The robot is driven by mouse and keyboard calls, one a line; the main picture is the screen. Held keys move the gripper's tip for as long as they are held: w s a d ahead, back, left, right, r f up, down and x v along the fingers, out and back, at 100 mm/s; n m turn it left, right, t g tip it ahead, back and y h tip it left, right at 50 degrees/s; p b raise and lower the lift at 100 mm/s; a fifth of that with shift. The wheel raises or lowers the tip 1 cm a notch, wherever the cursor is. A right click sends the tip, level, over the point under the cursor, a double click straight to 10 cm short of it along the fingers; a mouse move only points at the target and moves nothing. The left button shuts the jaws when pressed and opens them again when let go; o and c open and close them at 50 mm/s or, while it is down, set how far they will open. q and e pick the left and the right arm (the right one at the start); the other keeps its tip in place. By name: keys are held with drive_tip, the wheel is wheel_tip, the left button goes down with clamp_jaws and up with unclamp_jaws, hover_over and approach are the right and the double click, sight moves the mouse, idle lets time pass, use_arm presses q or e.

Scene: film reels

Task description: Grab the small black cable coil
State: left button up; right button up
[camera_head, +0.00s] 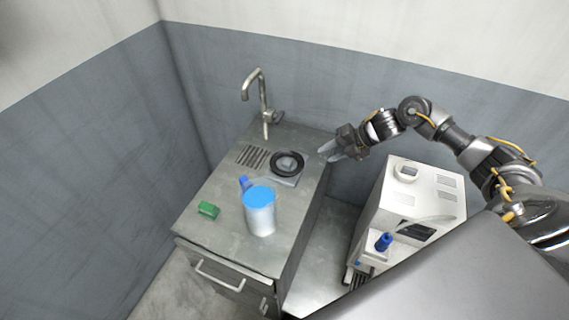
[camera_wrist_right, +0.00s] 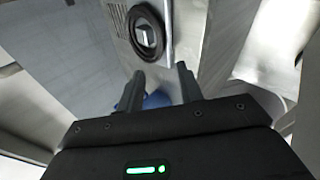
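The small black cable coil (camera_head: 287,164) lies as a dark ring over the small sink basin in the metal counter. It also shows in the right wrist view (camera_wrist_right: 146,33), beyond the fingertips, with a pale block-like shape inside the ring. My right gripper (camera_head: 328,152) is just right of the coil, over the counter's right edge, and does not touch it. In the right wrist view its two fingers (camera_wrist_right: 158,80) stand apart with nothing held between them. My left gripper is not in view.
A grey tap (camera_head: 262,100) stands behind the coil. A white canister with a blue lid (camera_head: 260,212) and a green block (camera_head: 208,210) stand on the front of the counter (camera_head: 225,232). A white machine (camera_head: 425,190) stands right of the counter.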

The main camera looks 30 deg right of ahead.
sight(304, 164)
drive_tip(key=shift+d+p+x, duration=0.25)
drive_tip(key=shift+p+x, duration=0.5)
drive_tip(key=shift+x, duration=2.2)
drive_tip(key=shift+w+a+f+p, duration=0.25)
drive_tip(key=shift+w+a+p, duration=0.05)
drive_tip(key=shift+w+p, duration=0.2)
drive_tip(key=x, duration=0.1)
drive_tip(key=p+x, duration=0.1)
drive_tip(key=x, duration=0.1)
drive_tip(key=shift+w+f, duration=0.25)
drive_tip(key=shift+w, duration=0.1)
drive_tip(key=shift+w+a+f, duration=0.1)
drive_tip(key=shift+a+f, duration=0.05)
drive_tip(key=shift+f, duration=0.15)
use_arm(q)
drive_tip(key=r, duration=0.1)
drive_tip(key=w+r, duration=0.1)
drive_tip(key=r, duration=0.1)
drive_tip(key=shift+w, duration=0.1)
use_arm(e)
drive_tip(key=c, duration=0.8)
